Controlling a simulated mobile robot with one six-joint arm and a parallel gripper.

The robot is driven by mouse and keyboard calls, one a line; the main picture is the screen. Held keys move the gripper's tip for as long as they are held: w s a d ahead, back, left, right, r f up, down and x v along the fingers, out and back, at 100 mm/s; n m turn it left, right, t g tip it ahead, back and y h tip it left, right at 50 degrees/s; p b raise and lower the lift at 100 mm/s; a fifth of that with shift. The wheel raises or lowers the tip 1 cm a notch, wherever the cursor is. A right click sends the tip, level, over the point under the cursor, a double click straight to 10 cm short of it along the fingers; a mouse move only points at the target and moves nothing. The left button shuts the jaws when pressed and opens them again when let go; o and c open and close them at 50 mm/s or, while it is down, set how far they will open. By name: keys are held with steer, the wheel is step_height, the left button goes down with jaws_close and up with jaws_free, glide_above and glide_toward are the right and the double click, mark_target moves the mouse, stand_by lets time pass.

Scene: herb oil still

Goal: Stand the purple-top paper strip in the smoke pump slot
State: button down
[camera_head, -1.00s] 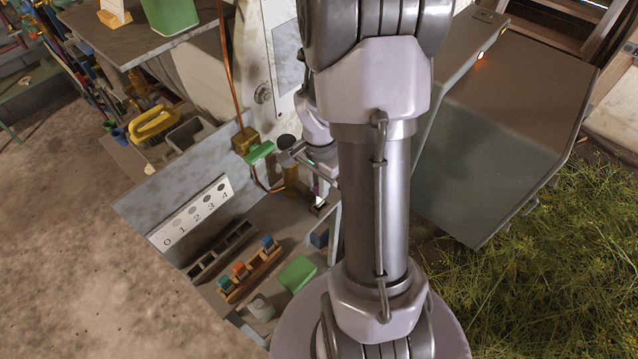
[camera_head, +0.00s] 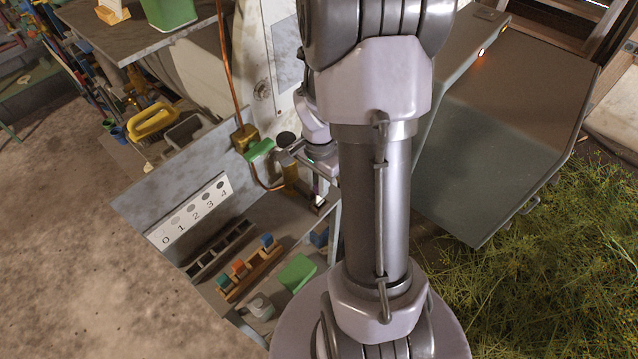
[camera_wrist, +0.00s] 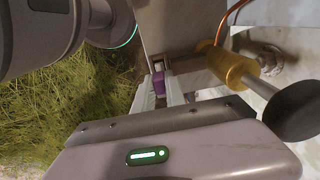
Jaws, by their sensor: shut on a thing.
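My gripper (camera_wrist: 159,92) is shut on the purple-top paper strip (camera_wrist: 158,82), whose purple end shows between the pale fingers in the wrist view. The rest of the strip is hidden. In the head view the gripper (camera_head: 317,180) is small and partly behind my arm, above the right end of the shelf. The smoke pump, a brass cylinder with a black knob, stands close beside it in the wrist view (camera_wrist: 233,70) and the head view (camera_head: 290,173). A small metal piece (camera_head: 319,204) lies just below the gripper; I cannot tell whether the strip sits in a slot there.
The shelf holds a dark divided rack (camera_head: 222,250), a wooden block with coloured-top pieces (camera_head: 250,272), a green box (camera_head: 297,271) and a pale cup (camera_head: 261,307). A 0-to-4 chart (camera_head: 190,212) is on the back panel. A copper pipe (camera_head: 229,70) rises behind.

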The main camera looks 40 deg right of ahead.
steer(key=shift+f+b, duration=0.9)
steer(key=shift+f, duration=0.25)
steer(key=c, duration=1.3)
jaws_free()
steer(key=shift+r, duration=0.1)
step_height(320, 180, up, 18)
steer(key=f+p, duration=0.1)
steer(key=p, duration=0.6)
steer(key=s+a+r+n+t+y+b, duration=0.1)
steer(key=a+n, duration=0.5)
steer(key=a, duration=0.6)
steer(key=s+a+r+n+t+y+b, duration=0.1)
steer(key=s+a+r+n+t+b, duration=0.3)
steer(key=a, duration=0.8)
step_height(320, 180, up, 2)
steer(key=s+n, duration=0.2)
steer(key=shift+r+n+t, duration=0.2)
steer(key=shift+n+t, duration=0.2)
